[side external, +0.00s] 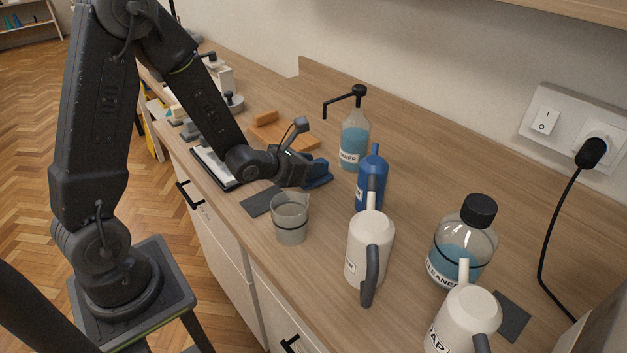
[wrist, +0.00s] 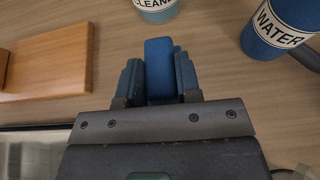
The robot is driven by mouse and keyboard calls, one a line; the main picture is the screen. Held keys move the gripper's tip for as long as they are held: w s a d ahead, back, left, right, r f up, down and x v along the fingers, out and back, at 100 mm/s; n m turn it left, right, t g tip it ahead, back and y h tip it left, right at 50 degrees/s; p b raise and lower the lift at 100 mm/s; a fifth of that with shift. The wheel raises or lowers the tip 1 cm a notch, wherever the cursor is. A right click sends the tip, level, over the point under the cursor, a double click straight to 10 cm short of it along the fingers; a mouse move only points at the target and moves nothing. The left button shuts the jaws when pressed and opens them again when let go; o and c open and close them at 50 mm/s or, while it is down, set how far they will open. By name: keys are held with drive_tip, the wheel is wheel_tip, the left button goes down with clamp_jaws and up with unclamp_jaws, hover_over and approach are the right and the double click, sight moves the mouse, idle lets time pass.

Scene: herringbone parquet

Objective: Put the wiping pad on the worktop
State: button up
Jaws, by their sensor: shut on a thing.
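The wiping pad, a small bright blue block, shows in the wrist view (wrist: 158,58) between the two darker blue fingers of my gripper (wrist: 158,72). The fingers are shut on it from both sides. In the side view my gripper (side external: 314,177) is low over the wooden worktop (side external: 405,149), left of the blue bottle. The pad is hard to separate from the blue fingers there, and I cannot tell whether it touches the worktop.
A wooden board (side external: 272,132) lies behind my gripper. A pump bottle (side external: 355,140), a blue water bottle (side external: 371,184), a glass (side external: 291,219), white jugs (side external: 369,247) and a cleaner bottle (side external: 463,245) stand nearby. A dark square (side external: 261,201) lies near the front edge.

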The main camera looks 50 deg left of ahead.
drive_tip(key=shift+f, duration=0.4)
idle(0.3)
drive_tip(key=o, duration=1)
drive_tip(key=shift+o, duration=0.3)
drive_tip(key=shift+o, duration=1.2)
drive_tip(key=shift+s, duration=0.1)
drive_tip(key=v, duration=0.5)
drive_tip(key=shift+a, duration=0.1)
wheel_tip(320, 180, up, 7)
